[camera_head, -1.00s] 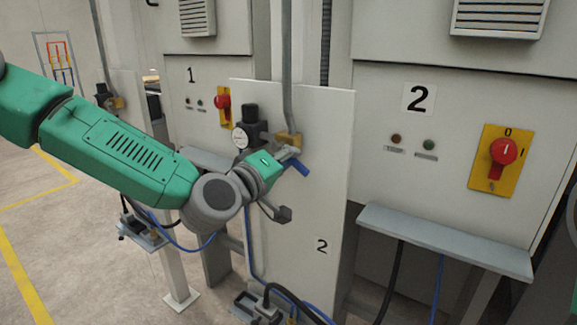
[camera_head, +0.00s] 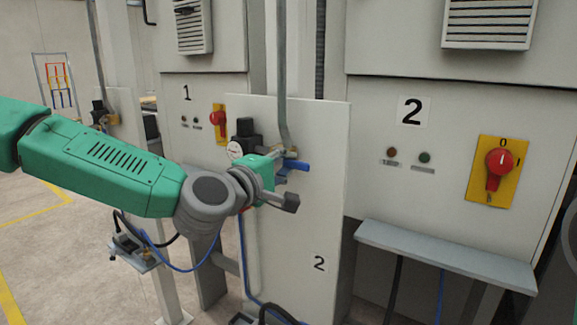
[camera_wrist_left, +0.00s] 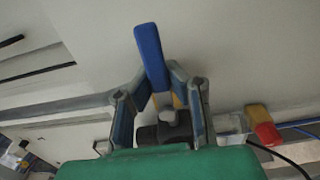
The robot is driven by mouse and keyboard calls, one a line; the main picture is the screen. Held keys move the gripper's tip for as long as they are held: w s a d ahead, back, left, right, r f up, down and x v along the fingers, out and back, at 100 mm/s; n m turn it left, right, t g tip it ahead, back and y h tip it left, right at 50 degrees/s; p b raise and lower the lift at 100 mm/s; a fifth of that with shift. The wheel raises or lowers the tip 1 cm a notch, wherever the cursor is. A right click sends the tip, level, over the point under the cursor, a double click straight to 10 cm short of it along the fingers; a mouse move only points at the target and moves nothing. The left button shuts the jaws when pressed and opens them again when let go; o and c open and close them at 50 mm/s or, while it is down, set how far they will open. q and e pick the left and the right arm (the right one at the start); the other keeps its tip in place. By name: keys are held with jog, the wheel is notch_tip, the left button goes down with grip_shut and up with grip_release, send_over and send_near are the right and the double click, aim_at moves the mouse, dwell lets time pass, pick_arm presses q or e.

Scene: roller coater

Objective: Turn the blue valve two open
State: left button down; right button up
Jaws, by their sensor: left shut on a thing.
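The blue valve handle (camera_head: 296,167) sits on the pipe fitting at the top of the white panel marked 2 (camera_head: 318,225). It points right and lies nearly level. My left gripper (camera_head: 286,181) is at the valve, with one grey finger showing below the handle and the other partly hidden. In the left wrist view, the fingers of my left gripper (camera_wrist_left: 160,84) close around the lower part of the blue handle (camera_wrist_left: 151,56), whose free end sticks out past them. My right gripper is out of view.
A black regulator with a gauge (camera_head: 236,149) is just left of the valve, close to my wrist. A grey pipe (camera_head: 282,80) rises above it. Cabinet 2, with a red switch (camera_head: 499,161) and a grey ledge (camera_head: 445,256), stands to the right.

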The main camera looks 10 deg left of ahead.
pick_arm(q)
jog(key=shift+a+f, duration=0.1)
jog(key=shift+f, duration=0.1)
jog(key=c, duration=1.6)
grip_release()
jog(key=shift+c, duration=0.2)
jog(key=shift+o, duration=0.7)
jog(key=shift+a, duration=0.15)
jog(key=shift+r, duration=0.1)
jog(key=v, duration=1.2)
jog(key=shift+w, duration=0.1)
